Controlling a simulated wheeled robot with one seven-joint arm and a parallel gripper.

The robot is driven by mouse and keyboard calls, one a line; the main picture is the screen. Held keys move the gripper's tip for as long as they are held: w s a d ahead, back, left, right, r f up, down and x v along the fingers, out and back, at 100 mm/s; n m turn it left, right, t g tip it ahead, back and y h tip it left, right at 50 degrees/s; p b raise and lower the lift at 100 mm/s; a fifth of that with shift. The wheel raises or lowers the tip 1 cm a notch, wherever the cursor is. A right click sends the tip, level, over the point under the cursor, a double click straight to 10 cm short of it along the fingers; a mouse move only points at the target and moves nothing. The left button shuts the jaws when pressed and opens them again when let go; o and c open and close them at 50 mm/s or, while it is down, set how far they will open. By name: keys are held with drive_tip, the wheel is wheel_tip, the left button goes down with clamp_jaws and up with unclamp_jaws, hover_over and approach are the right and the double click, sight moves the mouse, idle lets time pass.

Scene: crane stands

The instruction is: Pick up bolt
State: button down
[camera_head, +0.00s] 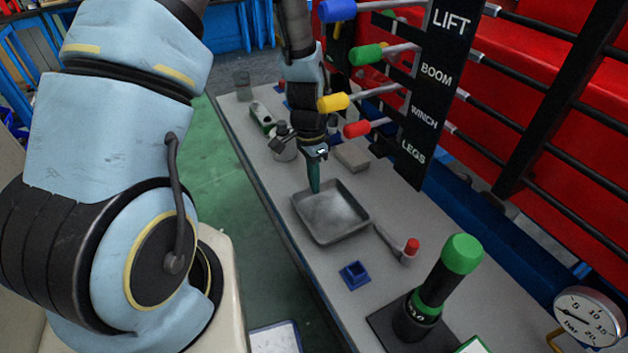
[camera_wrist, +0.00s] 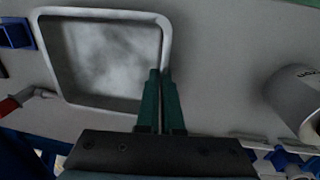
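I cannot make out a bolt in either view. My gripper (camera_head: 315,186) points down at the far left edge of a grey square tray (camera_head: 333,213) on the bench. In the wrist view, its two green fingers (camera_wrist: 160,78) are close together, with only a thin gap and nothing visible between them. Their tips show over the right rim of the tray (camera_wrist: 105,55). The tray's floor looks bare, with only pale blotches. The spot directly under the fingertips is hidden.
Labelled levers on a black panel (camera_head: 425,95) overhang the right side. A white cylinder (camera_wrist: 297,98) shows in the wrist view.

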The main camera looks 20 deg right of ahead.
drive_tip(key=shift+f, duration=0.15)
drive_tip(key=c, duration=1.5)
unclamp_jaws()
drive_tip(key=o, duration=0.4)
